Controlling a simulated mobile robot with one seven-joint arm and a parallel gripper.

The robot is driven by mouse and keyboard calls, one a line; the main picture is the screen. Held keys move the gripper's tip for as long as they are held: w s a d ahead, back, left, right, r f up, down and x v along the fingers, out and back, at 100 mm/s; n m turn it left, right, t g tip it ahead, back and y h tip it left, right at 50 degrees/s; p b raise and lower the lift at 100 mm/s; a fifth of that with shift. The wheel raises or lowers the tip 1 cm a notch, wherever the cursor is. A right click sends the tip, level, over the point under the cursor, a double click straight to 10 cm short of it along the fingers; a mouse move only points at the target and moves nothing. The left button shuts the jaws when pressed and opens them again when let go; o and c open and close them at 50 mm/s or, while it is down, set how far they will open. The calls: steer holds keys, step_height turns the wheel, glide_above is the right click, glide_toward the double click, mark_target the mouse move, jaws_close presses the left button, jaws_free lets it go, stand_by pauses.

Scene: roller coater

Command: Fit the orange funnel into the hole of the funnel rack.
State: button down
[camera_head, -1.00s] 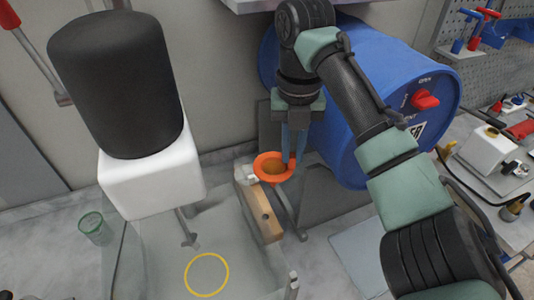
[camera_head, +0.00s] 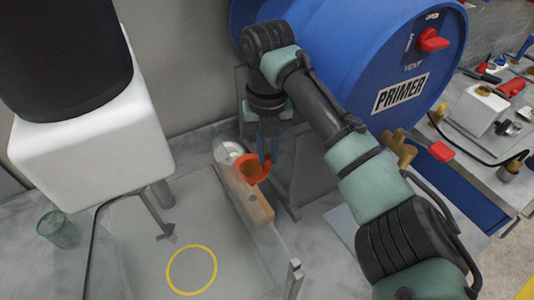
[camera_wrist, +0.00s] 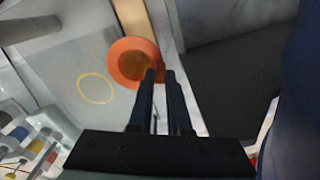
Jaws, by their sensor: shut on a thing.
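The orange funnel (camera_head: 250,169) is held at its rim by my gripper (camera_head: 267,148). Its wide mouth is tilted partly toward the head camera. My gripper is shut on it; in the wrist view the dark fingers (camera_wrist: 160,76) reach its rim, and the funnel (camera_wrist: 128,64) shows its round mouth. The funnel rack seems to be the light wooden block (camera_head: 252,203) at the edge of the glass-like tray. The funnel overlaps its far end in the head view; I cannot tell the height gap. A small dark spot on the block may be its hole. The funnel's spout is hidden.
A white machine body with a black cylinder (camera_head: 65,60) is at left. A clear tray with a yellow ring (camera_head: 192,269) lies in front. A green mesh cup (camera_head: 58,230) stands at far left.

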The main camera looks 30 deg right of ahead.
mark_target(267, 167)
steer(key=shift+r+p, duration=0.15)
steer(key=shift+p, duration=0.2)
steer(key=shift+f+b, duration=1.2)
steer(key=shift+f, duration=1.25)
steer(key=shift+f, duration=1.9)
steer(key=c, duration=0.8)
jaws_free()
